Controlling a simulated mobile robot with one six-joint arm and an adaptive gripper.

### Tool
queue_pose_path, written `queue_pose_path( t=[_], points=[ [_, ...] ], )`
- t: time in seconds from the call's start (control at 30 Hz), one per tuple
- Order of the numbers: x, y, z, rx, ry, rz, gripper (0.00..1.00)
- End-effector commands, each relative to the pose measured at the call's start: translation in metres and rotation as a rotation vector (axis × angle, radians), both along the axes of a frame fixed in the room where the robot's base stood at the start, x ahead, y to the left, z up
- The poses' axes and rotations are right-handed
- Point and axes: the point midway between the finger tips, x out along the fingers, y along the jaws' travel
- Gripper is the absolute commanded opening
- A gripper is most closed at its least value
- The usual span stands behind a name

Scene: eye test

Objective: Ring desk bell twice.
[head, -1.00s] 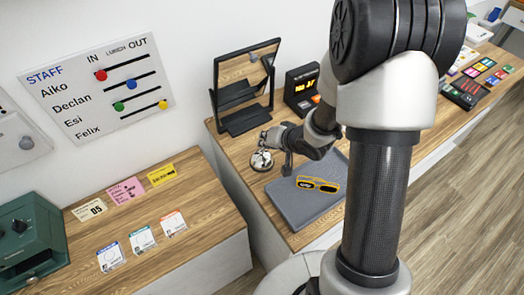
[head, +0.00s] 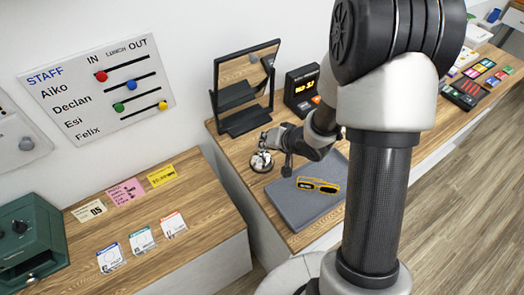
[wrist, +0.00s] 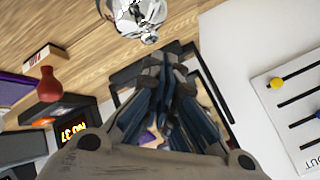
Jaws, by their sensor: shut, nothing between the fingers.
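The desk bell (head: 261,163) is a small shiny metal bell on the wooden desk, left of the grey tray. It also shows at the top edge of the wrist view (wrist: 143,14), partly cut off. My gripper (head: 265,141) is shut and empty, just above or beside the bell in the head view. In the wrist view, the shut fingertips of my gripper (wrist: 168,62) show below the bell in the picture, with a visible gap. I cannot tell from the head view whether they touch it.
A grey tray (head: 283,208) with yellow-framed dark glasses (head: 318,186) lies right of the bell. A lower wooden counter (head: 200,205) holds cards and a green box (head: 32,240).

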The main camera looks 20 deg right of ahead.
Motion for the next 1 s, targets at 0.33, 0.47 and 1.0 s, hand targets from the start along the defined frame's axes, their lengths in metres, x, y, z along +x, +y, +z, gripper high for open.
queue_pose_path(
  t=[0.33,0.47,1.0],
  points=[
    [0.0,0.0,-0.009,0.0,0.002,-0.001,0.0],
    [0.0,0.0,-0.009,0.0,0.0,0.0,0.0],
    [0.0,0.0,-0.012,0.0,0.0,0.0,0.0]
  ],
)
